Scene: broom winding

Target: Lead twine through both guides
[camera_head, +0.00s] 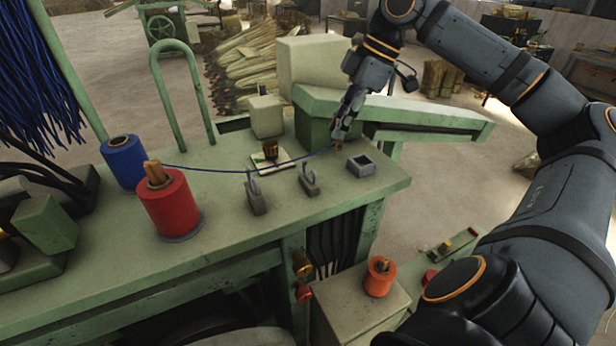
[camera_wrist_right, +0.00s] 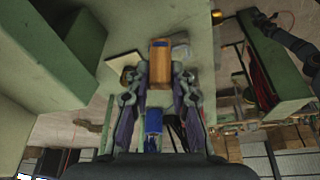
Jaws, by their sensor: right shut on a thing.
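A blue spool of twine (camera_head: 123,161) stands at the left of the green bench. Its blue twine (camera_head: 205,171) runs behind the red spool, across the bench to my right gripper (camera_head: 342,128). Two small grey guides, the left one (camera_head: 257,199) and the right one (camera_head: 309,183), stand under this line. The twine passes at their tops; I cannot tell whether it is inside either. My right gripper is shut on a small wooden tab at the twine's end, seen between the fingers in the wrist view (camera_wrist_right: 160,63). My left gripper is not in view.
A red spool (camera_head: 168,206) stands in front of the blue one. A square grey holder (camera_head: 361,165) sits right of the guides. A pale card with a brown piece (camera_head: 271,150) lies behind them. A green block and chute (camera_head: 410,111) stand at the back right.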

